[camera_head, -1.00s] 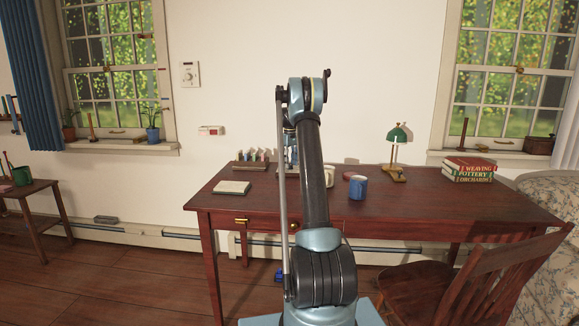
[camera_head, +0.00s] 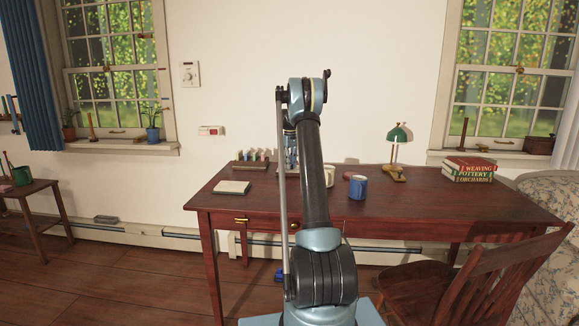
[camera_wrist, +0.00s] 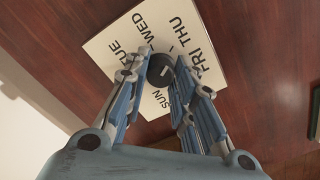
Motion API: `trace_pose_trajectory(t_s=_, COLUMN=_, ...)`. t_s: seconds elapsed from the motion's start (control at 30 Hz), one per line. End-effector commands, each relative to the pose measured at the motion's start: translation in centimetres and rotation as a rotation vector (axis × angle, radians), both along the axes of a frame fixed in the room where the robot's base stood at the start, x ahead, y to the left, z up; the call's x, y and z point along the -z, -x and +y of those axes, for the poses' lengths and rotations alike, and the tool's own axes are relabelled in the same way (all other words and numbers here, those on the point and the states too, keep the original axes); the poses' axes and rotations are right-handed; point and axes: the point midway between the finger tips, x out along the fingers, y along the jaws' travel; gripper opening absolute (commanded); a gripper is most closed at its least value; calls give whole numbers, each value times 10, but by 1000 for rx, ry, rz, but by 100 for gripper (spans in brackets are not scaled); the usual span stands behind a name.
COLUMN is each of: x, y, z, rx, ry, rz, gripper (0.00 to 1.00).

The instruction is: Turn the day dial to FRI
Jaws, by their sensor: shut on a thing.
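The day dial is a white square plate (camera_wrist: 105,48) with black day names, lying on the dark red desk. In the wrist view TUE, WED, THU, FRI and SUN can be read; the rest is covered by my fingers. Its round dark knob (camera_wrist: 160,67) is at the plate's middle, with a small pale mark on it. Which day the mark points to I cannot tell. My gripper (camera_wrist: 163,70) is shut on the knob, one finger on each side. In the head view my gripper (camera_head: 289,155) is partly hidden behind my arm.
The desk (camera_head: 420,205) holds a notebook (camera_head: 233,187), a cream mug (camera_head: 329,176), a blue mug (camera_head: 358,188), a green lamp (camera_head: 398,134) and stacked books (camera_head: 468,169). A wooden chair (camera_head: 480,270) stands at the front right.

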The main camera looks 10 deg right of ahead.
Motion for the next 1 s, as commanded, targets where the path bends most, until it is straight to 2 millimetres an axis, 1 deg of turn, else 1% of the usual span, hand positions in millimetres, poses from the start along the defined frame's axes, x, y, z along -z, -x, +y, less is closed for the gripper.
trace_pose_trajectory(t_s=0.27, x=0, y=0, z=0, rx=159, ry=0, rz=0, gripper=0)
trace_pose_trajectory(t_s=0.7, x=0, y=0, z=0, rx=556, ry=1, rz=0, gripper=0)
trace_pose_trajectory(t_s=1.0, x=0, y=0, z=0, rx=765, ry=1, rz=0, gripper=0)
